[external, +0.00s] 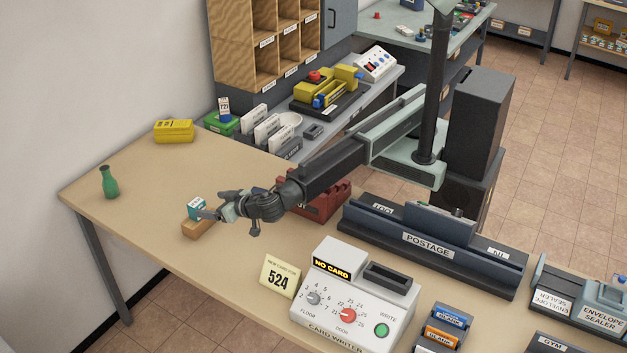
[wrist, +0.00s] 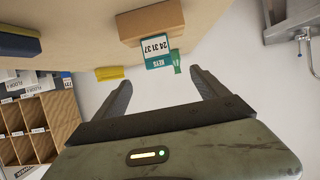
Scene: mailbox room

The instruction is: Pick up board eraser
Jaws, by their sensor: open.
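My gripper (external: 212,205) is open and empty above the table. Its two fingers stand apart in the wrist view (wrist: 160,79). A blue-and-tan block (wrist: 18,43), which looks like the board eraser, is at the left of the wrist view, outside the fingers and partly cut off by the edge. My arm seems to hide it in the external view. A brown block (external: 197,230) lies by the fingertips; it also shows in the wrist view (wrist: 150,22), beyond the fingers. A teal keys card or box (external: 196,206) is right behind it.
A green bottle (external: 109,183) and a yellow box (external: 174,131) stand farther left and back. A red organizer (external: 318,200) is close under my forearm. A card writer (external: 352,295) and a postage unit (external: 430,245) stand to the right. The tabletop's left part is mostly clear.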

